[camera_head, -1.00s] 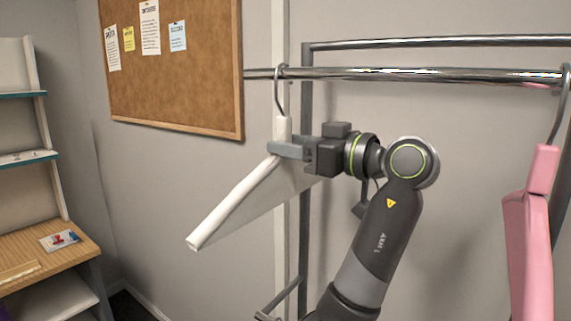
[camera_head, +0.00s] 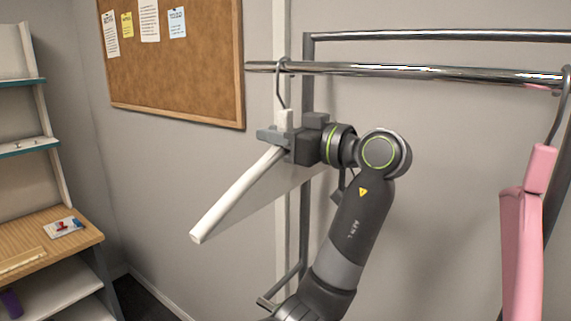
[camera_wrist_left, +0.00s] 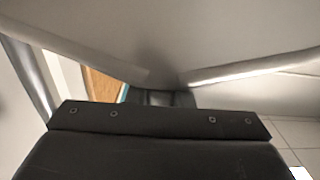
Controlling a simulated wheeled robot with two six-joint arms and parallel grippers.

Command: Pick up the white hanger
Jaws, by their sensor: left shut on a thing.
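The white hanger (camera_head: 236,195) hangs on the front chrome rail (camera_head: 400,70) by its grey metal hook, near the rail's left end. Its long arm slopes down toward the lower left. My left gripper (camera_head: 274,137) is shut on the hanger just below the hook, at its neck. The hook still sits over the rail. In the left wrist view the hanger's pale sloping arm (camera_wrist_left: 250,70) spreads just beyond the dark fingers (camera_wrist_left: 165,98); the grip itself is mostly hidden there. My right gripper is not in view.
A pink hanger (camera_head: 523,230) hangs farther right on the same rail. A second rail (camera_head: 440,36) runs behind. A cork board (camera_head: 175,70) is on the wall. A shelf unit with a wooden top (camera_head: 40,250) stands at left. The space between the hangers holds my arm.

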